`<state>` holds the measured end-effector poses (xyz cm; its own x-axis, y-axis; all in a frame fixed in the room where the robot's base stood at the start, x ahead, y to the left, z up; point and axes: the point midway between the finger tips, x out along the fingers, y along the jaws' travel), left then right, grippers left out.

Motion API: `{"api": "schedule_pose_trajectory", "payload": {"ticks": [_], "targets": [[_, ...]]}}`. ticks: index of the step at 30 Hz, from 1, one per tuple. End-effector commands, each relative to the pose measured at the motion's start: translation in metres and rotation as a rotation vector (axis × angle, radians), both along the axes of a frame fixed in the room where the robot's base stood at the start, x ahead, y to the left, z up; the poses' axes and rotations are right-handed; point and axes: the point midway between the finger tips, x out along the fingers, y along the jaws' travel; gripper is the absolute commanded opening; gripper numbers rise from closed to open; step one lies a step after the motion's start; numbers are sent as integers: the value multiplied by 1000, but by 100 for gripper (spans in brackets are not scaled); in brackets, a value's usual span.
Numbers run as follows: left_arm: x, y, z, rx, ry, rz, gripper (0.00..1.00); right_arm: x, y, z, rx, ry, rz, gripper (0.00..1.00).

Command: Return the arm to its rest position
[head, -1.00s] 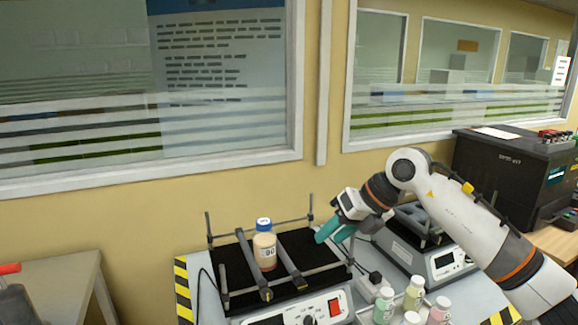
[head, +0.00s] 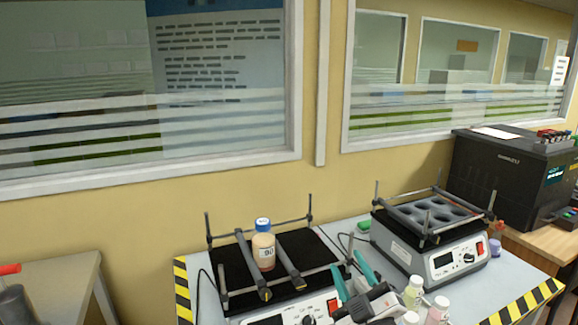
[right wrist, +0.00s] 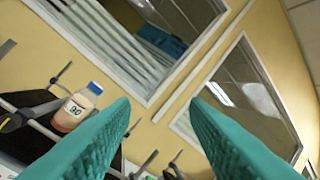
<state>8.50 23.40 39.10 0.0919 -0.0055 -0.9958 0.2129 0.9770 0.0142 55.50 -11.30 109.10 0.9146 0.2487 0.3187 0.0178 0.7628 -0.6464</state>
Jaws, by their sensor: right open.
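My right gripper (head: 354,277) is at the lower middle of the head view, its two teal fingers spread and pointing up, with nothing between them. It is in front of and to the right of the bottle on the shaker. In the right wrist view the teal fingers (right wrist: 160,128) are wide apart, with the wall and windows beyond. The bottle (head: 264,250) has a blue cap and brownish contents. It stands upright between the bars of the left shaker (head: 313,250); it also shows in the right wrist view (right wrist: 76,108). My left gripper is not in view.
A second shaker (head: 447,262) with a rack of round holes stands to the right. Several small capped bottles, one of them pale green (head: 412,291), stand close to my right gripper. A black machine (head: 500,180) stands at the far right.

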Motion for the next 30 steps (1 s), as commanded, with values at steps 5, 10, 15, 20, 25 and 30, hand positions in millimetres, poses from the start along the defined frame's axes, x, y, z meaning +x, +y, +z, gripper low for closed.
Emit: {"api": "schedule_pose_trajectory", "payload": {"ticks": [5, 10, 15, 20, 25, 30], "targets": [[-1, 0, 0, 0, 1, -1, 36, -46, -60, -115, 217, 507, -227, 41], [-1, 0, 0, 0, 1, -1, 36, -122, -87, -201, 322, 934, -363, 41], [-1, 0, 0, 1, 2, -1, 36, -191, -94, -245, 362, 1232, -428, 41], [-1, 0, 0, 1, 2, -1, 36, -247, -95, -267, 378, 1448, -458, 41], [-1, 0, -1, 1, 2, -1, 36, -298, -93, -282, 380, 1641, -477, 41], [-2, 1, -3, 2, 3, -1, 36, -283, -92, -326, 374, 1645, -480, 41]]}}
